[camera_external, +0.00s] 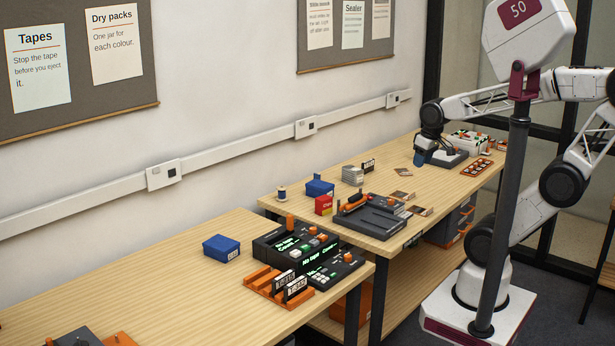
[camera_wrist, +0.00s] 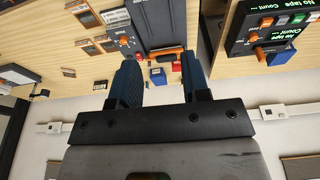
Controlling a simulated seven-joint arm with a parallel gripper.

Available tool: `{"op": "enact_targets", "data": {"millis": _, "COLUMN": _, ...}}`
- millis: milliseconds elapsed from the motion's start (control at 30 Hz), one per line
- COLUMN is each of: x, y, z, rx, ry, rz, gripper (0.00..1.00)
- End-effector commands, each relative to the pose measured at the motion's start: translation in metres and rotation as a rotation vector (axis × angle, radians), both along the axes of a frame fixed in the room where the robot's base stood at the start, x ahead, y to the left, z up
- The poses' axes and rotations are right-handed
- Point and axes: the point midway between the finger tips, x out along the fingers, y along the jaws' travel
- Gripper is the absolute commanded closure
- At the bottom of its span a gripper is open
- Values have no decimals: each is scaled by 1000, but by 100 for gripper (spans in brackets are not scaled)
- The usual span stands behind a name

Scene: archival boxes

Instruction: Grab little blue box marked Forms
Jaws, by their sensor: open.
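Two blue boxes show in the external view, and their small labels cannot be read. One blue box (camera_external: 221,248) with a pale label sits on the near bench, left of the black console. The other blue box (camera_external: 319,187) sits on the far bench, behind a small red box (camera_external: 323,205). In the wrist view, a small blue box (camera_wrist: 157,76) shows between the fingers, some way beyond them; another blue shape (camera_wrist: 277,56) is at right. My gripper (camera_external: 422,159) is over the far bench's right part, away from both boxes. In the wrist view, its fingers (camera_wrist: 159,62) are apart and empty.
A black console (camera_external: 290,245) and an orange rack (camera_external: 262,281) stand on the near bench. A dark grey device (camera_external: 375,219), a pale stack (camera_external: 352,175) and a spool (camera_external: 282,193) are on the far bench. The near bench's left middle is clear.

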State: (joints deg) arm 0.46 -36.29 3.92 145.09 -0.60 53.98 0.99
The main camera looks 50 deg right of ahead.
Motion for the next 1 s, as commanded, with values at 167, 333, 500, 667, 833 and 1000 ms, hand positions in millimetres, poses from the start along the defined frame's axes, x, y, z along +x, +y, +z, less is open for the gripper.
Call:
{"op": "enact_targets", "data": {"millis": 167, "x": 0, "y": 0, "z": 0, "rx": 0, "ry": 0, "rz": 0, "gripper": 57}}
{"op": "enact_targets", "data": {"millis": 333, "x": 0, "y": 0, "z": 0, "rx": 0, "ry": 0, "rz": 0, "gripper": 57}}
{"op": "enact_targets", "data": {"millis": 500, "x": 0, "y": 0, "z": 0, "rx": 0, "ry": 0, "rz": 0, "gripper": 50}}
{"op": "enact_targets", "data": {"millis": 667, "x": 0, "y": 0, "z": 0, "rx": 0, "ry": 0, "rz": 0, "gripper": 25}}
{"op": "enact_targets", "data": {"millis": 833, "x": 0, "y": 0, "z": 0, "rx": 0, "ry": 0, "rz": 0, "gripper": 0}}
{"op": "enact_targets", "data": {"millis": 1000, "x": 0, "y": 0, "z": 0, "rx": 0, "ry": 0, "rz": 0, "gripper": 0}}
